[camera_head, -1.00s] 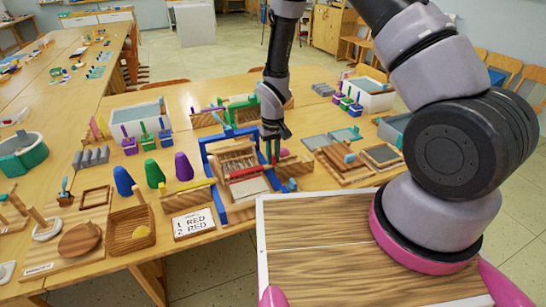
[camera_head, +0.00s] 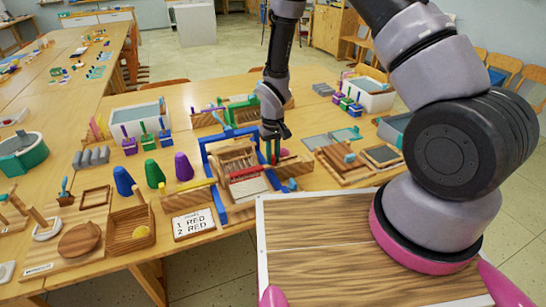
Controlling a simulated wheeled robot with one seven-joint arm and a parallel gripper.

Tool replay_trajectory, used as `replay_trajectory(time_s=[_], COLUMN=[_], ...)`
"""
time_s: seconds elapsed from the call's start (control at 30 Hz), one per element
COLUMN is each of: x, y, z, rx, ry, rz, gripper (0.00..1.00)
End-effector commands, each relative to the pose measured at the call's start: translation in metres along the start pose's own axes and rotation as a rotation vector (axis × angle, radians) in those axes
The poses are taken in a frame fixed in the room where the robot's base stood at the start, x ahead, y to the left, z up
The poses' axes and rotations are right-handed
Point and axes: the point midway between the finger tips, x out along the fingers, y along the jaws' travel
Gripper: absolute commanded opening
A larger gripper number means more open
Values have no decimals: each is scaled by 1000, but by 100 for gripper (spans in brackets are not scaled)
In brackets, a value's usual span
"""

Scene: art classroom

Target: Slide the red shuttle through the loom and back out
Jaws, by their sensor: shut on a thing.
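The loom (camera_head: 208,163) has a blue frame and a wooden middle with pale threads, and stands on the near table. A red strip (camera_head: 246,172) lies across its front part. My gripper (camera_head: 271,155) points down at the loom's right side, with its fingers close together. It is shut on a small red piece (camera_head: 284,153), which I take for the red shuttle; only its end shows beside the fingers. The rest is hidden by the gripper, and I cannot tell how far it reaches into the loom.
A white card (camera_head: 193,224) reading "1 RED 2 RED" lies front left of the loom. Blue, green and purple cones (camera_head: 154,174) stand to the left. Wooden frames and boards (camera_head: 345,165) lie close on the right. A green-framed loom (camera_head: 240,108) stands behind.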

Motion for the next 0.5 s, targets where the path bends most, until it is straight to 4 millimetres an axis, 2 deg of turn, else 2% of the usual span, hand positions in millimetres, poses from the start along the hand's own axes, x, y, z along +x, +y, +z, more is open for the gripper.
replay_trajectory(time_s=[0.27, 0.37, 0.5], x=[0, 0, 0], y=[5, 23, 64], z=[0, -1, 0], rx=[2, 6, 11], ry=[0, 0, 0], rz=[0, 1, 0], gripper=[0, 0, 0])
